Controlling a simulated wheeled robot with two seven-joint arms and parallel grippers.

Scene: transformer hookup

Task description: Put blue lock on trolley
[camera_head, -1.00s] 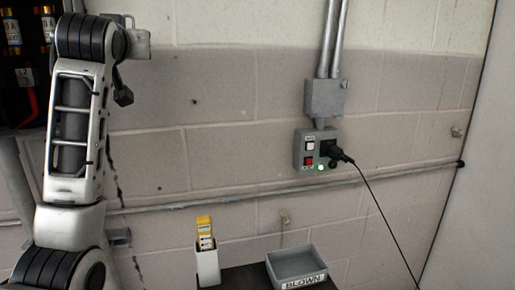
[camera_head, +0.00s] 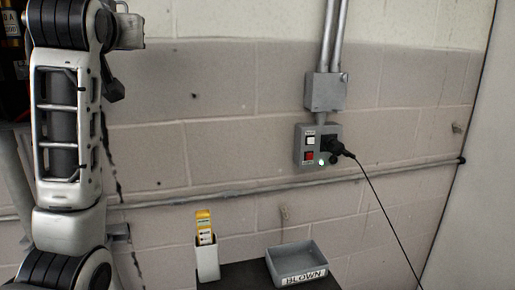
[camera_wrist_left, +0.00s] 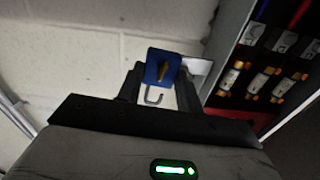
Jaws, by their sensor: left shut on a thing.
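The blue lock (camera_wrist_left: 153,59) is in the left wrist view, with a brass-coloured part on its face and a bent metal shackle hanging below. My left gripper (camera_wrist_left: 158,80) is shut on it, with the dark fingers on either side. In the head view my left arm stands at the left, but the fingers and the lock cannot be made out there. A dark flat top (camera_head: 240,277), perhaps the trolley, shows at the bottom of the head view. My right gripper is not in view.
A grey bin marked BLOWN (camera_head: 297,262) and a white holder with yellow-labelled fuses (camera_head: 207,262) stand on the dark top, with a small bare patch between. An open fuse panel (camera_wrist_left: 262,75) is beside the lock. A switch box (camera_head: 317,144) with a plugged cable is on the wall.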

